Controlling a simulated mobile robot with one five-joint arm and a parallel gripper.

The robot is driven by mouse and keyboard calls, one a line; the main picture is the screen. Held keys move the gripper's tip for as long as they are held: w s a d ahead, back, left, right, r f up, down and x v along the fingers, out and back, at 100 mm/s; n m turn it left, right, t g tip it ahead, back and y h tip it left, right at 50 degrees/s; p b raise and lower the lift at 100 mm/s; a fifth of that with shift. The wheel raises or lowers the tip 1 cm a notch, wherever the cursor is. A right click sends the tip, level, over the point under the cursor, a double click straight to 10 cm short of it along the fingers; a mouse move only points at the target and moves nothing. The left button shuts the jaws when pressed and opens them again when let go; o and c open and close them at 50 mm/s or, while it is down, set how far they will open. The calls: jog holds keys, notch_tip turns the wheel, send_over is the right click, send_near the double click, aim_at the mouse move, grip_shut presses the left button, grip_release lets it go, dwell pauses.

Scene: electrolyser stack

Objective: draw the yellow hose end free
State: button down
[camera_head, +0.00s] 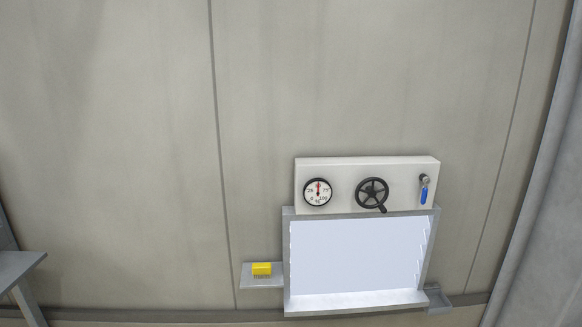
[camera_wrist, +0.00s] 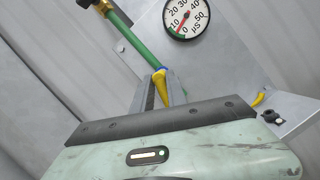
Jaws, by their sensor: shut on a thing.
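In the wrist view, my gripper (camera_wrist: 159,82) reaches up from the bottom with its two grey fingers closed about a yellow hose end (camera_wrist: 161,90). The yellow piece lies between the fingers, and its lower part is hidden behind the dark edge of my gripper. The green tube runs up left to a brass fitting (camera_wrist: 92,3) at the picture's top edge. I cannot tell whether the yellow end is still joined to the green tube. My gripper is not in the head view.
A round gauge (camera_wrist: 187,17) is on the grey panel. Another yellow piece (camera_wrist: 260,98) and a dark fitting (camera_wrist: 271,117) are at right. The head view shows a white panel (camera_head: 335,170), a framed opening (camera_head: 287,260) and a yellow block (camera_head: 261,269) on a ledge.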

jog(key=shift+a, duration=0.3)
jog(key=shift+s+a, duration=0.15)
jog(key=shift+a, duration=1.8)
